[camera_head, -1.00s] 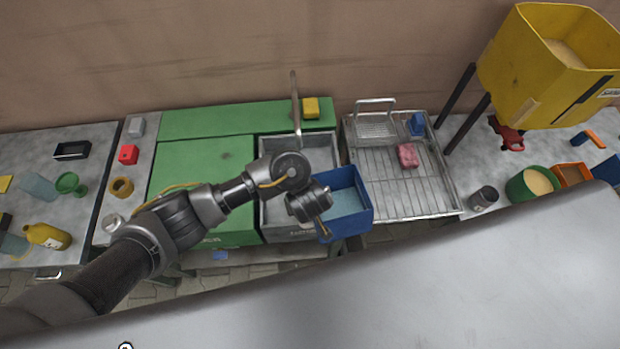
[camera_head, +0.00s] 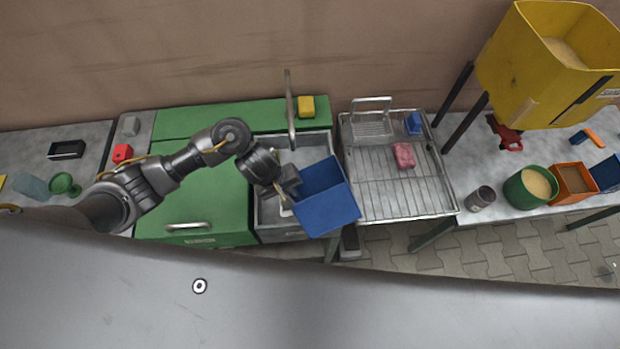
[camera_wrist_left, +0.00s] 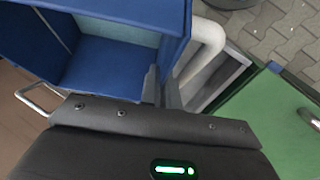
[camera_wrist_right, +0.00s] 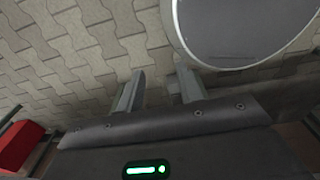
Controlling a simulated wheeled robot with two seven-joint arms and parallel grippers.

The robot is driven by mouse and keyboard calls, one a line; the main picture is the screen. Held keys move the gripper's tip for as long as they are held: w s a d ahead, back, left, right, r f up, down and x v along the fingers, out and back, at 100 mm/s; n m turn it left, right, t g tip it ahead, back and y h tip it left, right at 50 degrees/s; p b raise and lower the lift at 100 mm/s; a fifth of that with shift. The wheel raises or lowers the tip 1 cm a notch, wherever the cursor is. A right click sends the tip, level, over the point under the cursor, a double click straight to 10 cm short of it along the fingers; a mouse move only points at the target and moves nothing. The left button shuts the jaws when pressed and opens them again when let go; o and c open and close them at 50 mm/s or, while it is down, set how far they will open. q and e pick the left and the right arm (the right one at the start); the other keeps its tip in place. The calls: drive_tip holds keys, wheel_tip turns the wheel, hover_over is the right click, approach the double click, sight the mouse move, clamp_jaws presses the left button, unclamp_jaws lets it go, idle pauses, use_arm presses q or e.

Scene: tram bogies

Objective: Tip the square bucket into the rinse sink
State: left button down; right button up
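The blue square bucket (camera_head: 328,205) is tilted over the right front part of the grey rinse sink (camera_head: 268,213). My left gripper (camera_head: 287,188) is shut on the bucket's wall at its left side. The left wrist view shows the bucket's inside (camera_wrist_left: 105,65), with a pale blue patch along one side. A pale curved shape (camera_wrist_left: 207,45) runs beside the bucket towards the sink; I cannot tell whether it is poured liquid. My right gripper (camera_wrist_right: 158,92) is open and empty above the paving, out of the head view.
A tall tap (camera_head: 290,110) stands behind the sink, close to my left arm. A wire drying rack (camera_head: 390,190) with a pink sponge (camera_head: 404,155) lies to the right. A green cover (camera_head: 205,190) is to the left. A yellow hopper (camera_head: 545,75) stands far right.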

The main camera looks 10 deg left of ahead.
use_arm(q)
drive_tip(key=shift+w+r, duration=0.1)
drive_tip(key=shift+r, duration=0.05)
drive_tip(key=shift+d, duration=0.2)
drive_tip(key=shift+h, duration=0.3)
drive_tip(key=shift+w+a+g, duration=0.1)
drive_tip(key=shift+a+g, duration=0.1)
drive_tip(key=shift+g, duration=0.1)
drive_tip(key=shift+r, duration=0.15)
use_arm(e)
drive_tip(key=shift+w+a, duration=0.15)
drive_tip(key=shift+w, duration=0.5)
use_arm(q)
drive_tip(key=shift+w+a+g+h, duration=0.1)
drive_tip(key=shift+a+g+h, duration=0.05)
drive_tip(key=shift+g+h, duration=0.2)
use_arm(e)
drive_tip(key=shift+w, duration=0.2)
use_arm(q)
drive_tip(key=shift+w+a+f+g+h, duration=0.15)
drive_tip(key=shift+f+g+h, duration=0.2)
drive_tip(key=shift+f+h, duration=0.25)
use_arm(e)
drive_tip(key=shift+s+d, duration=0.2)
